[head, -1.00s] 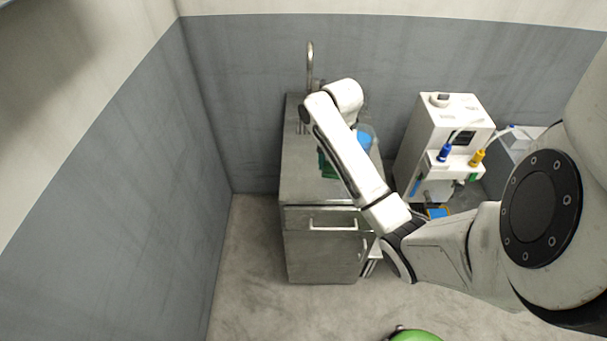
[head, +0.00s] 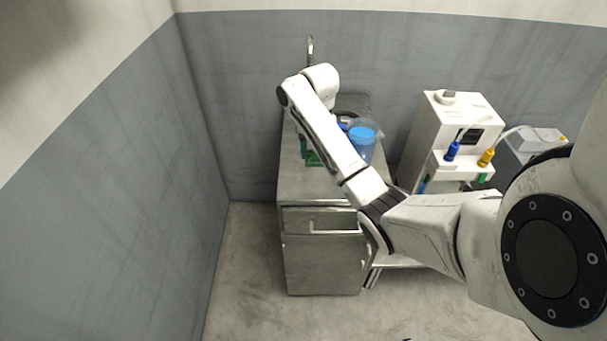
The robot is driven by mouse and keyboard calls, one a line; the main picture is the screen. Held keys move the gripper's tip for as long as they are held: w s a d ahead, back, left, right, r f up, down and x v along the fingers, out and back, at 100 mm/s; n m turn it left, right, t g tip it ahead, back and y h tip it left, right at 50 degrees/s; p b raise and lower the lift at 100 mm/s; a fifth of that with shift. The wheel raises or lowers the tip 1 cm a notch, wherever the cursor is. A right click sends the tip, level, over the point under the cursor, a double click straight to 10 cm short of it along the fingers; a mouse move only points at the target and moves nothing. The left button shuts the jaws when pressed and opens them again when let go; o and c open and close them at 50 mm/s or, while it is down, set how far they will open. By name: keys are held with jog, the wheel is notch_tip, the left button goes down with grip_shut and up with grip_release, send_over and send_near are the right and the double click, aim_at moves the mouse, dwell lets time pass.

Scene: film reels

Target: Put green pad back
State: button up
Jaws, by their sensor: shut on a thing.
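A small green thing (head: 312,158), likely the green pad, shows just left of my forearm, over the steel cabinet top. My forearm covers part of it, and I cannot tell whether it rests on the top or is held. My arm reaches over the cabinet, with its wrist bent near the tap. My gripper is hidden behind the arm, so its fingers and their contact with the green thing do not show.
The steel cabinet (head: 320,260) stands against the grey wall, with a tap (head: 310,48) behind. A clear container with a blue part (head: 362,150) stands right of my forearm. Further right is a white machine (head: 440,130) with blue and yellow bottles (head: 486,157). Floor left of the cabinet is clear.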

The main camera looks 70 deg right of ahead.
jog(key=w+f, duration=0.2)
jog(key=f, duration=0.1)
jog(key=w+d+f, duration=0.1)
jog(key=w+f, duration=0.1)
jog(key=shift+b, duration=0.3)
jog(key=shift+w+f+p, duration=0.1)
jog(key=shift+f+p, duration=0.2)
jog(key=shift+f, duration=1.45)
jog(key=shift+f, duration=0.15)
jog(key=o, duration=1)
jog(key=shift+r+p, duration=0.85)
jog(key=shift+r, duration=5.35)
